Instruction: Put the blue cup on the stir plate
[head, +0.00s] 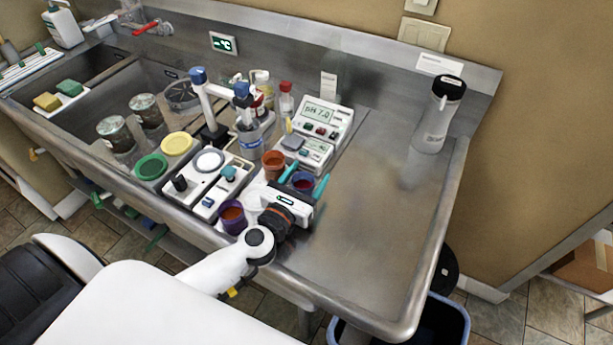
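The blue cup (303,182), holding dark red liquid, stands near the middle of the steel counter, in front of the pH meter. My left gripper (307,179) reaches over the counter from the front, its two teal fingers on either side of this cup. The fingers look open, with a narrow gap at the right finger; the cup's near lower part is hidden by the gripper. The stir plate (209,161), a white unit with a round pale top and dark knobs, is to the left; its round top looks empty. My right gripper is not in view.
An orange cup (273,163) stands just behind the gripper and a purple cup (233,216) beside my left wrist. Bottles and a blue-topped probe stand (207,105) crowd behind. The pH meter (322,118) is behind the blue cup. The counter's right side is clear up to a shaker bottle (438,115).

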